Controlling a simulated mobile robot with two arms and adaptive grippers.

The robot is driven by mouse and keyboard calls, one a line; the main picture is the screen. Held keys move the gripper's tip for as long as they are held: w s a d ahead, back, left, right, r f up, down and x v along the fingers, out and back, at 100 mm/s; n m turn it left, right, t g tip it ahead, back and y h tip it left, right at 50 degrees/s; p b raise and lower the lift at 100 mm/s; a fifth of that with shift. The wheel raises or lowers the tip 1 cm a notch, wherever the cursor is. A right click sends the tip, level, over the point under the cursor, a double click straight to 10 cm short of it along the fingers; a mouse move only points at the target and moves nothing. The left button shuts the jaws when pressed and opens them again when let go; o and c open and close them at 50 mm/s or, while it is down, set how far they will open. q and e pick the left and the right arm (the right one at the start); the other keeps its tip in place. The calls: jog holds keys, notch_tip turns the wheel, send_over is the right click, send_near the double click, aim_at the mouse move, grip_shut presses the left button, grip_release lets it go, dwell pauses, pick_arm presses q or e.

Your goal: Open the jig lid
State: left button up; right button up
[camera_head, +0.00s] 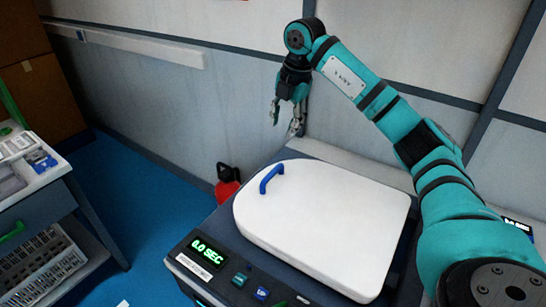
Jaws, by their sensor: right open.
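The jig lid (325,220) is a white, rounded slab lying flat and shut on the dark jig (225,228). A blue handle (271,178) stands up at its left edge. My right arm comes in from the right and arches over the far side of the jig. My right gripper (286,118) points down, open and empty, behind and above the handle, apart from it. My left gripper is not in view.
The jig's front panel has a green display (207,250) reading 0.0 SEC and several buttons. A wall stands close behind the jig. A red object (228,184) is on the floor at the jig's left. A cart (45,205) with trays stands at far left, with clear blue floor between.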

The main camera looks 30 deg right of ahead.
jog(key=f, duration=0.2)
jog(key=p, duration=0.2)
send_near(272, 172)
jog(key=f, duration=0.6)
jog(key=shift+w+a, duration=0.2)
jog(key=shift+w, duration=0.2)
jog(key=shift+w+f, duration=0.25)
jog(key=shift+f, duration=0.7)
jog(key=shift+w+f, duration=0.1)
jog(key=shift+f, duration=0.3)
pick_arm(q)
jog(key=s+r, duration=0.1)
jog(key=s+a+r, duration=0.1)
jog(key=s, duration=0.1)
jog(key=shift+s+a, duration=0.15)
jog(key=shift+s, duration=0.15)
pick_arm(e)
jog(key=shift+a, duration=0.1)
grip_shut()
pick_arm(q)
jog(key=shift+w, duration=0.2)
